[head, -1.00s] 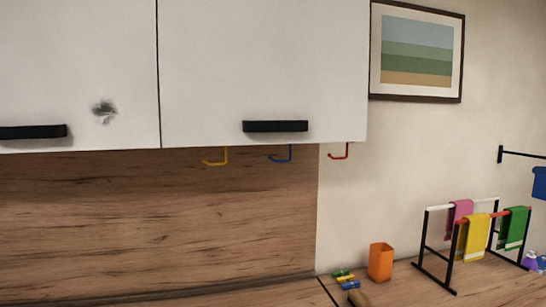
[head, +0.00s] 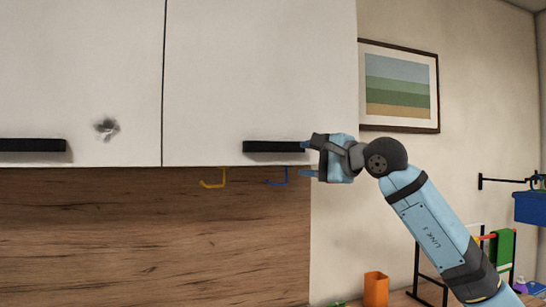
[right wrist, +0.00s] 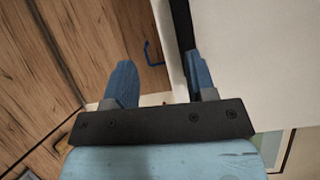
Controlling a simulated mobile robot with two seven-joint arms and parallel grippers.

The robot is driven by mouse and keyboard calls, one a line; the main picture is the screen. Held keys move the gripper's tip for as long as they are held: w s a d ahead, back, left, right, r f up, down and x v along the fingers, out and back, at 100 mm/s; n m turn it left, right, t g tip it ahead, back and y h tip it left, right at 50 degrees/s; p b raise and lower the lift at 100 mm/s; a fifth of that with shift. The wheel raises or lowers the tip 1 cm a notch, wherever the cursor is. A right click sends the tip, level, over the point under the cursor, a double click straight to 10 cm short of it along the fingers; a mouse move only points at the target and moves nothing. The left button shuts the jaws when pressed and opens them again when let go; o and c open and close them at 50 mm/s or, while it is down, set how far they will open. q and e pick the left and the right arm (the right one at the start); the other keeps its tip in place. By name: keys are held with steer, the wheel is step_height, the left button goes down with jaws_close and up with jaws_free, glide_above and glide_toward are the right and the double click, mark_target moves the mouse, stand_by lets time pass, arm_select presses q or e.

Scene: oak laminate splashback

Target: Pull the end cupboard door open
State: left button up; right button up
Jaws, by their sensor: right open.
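The end cupboard door (head: 262,70) is the white right-hand one in the head view and looks closed. Its black bar handle (head: 274,147) runs level near the bottom edge. My right gripper (head: 304,159) is open at the handle's right end. Its upper finger is close to that end, and its lower finger is below the door's bottom edge. In the right wrist view the open fingers (right wrist: 159,62) are apart, with the dark handle (right wrist: 183,25) running close by the right finger. I cannot tell whether they touch. My left gripper is not in view.
A yellow hook (head: 216,182) and a blue hook (head: 278,180) hang under the cupboard. The neighbouring door (head: 75,65) has a dark smudge. A framed picture (head: 400,85) hangs to the right. An orange cup (head: 376,289) and a towel rack stand below.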

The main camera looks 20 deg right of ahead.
mark_target(278, 147)
steer(key=shift+t+h, duration=0.5)
steer(key=shift+h, duration=0.2)
steer(key=w+a+r+p, duration=0.1)
steer(key=w, duration=0.3)
steer(key=w+a+r+p, duration=0.1)
steer(key=w, duration=0.3)
steer(key=w+a+r+p, duration=0.1)
steer(key=w+a, duration=0.1)
steer(key=w, duration=0.2)
steer(key=shift+p, duration=0.35)
steer(key=shift+d, duration=0.1)
jaws_close()
